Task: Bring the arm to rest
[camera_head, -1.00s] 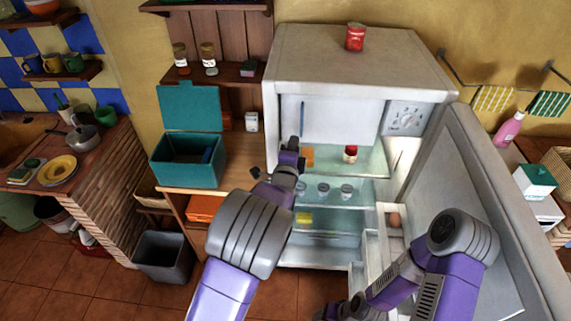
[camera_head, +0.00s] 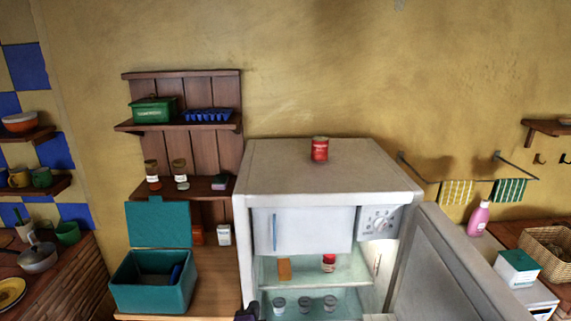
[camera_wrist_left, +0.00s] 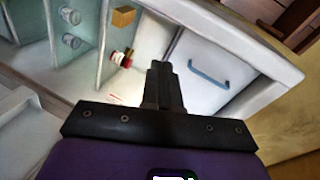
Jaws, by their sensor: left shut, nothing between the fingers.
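My left gripper (camera_wrist_left: 162,88) shows in the left wrist view, its two dark fingers together with nothing between them. It points toward the open fridge. In the head view only a small dark part of my left arm shows at the bottom edge, by the fridge's left side. The fridge (camera_head: 318,180) stands open, with its door (camera_head: 440,265) swung to the right. My right gripper is out of view.
A teal box (camera_head: 152,285) with its lid up stands left of the fridge. A red can (camera_head: 320,149) is on top of the fridge. Inside are a red-capped jar (camera_head: 329,263), an orange block (camera_head: 284,269) and several small cups (camera_head: 305,305). A pink bottle (camera_head: 479,218) stands at right.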

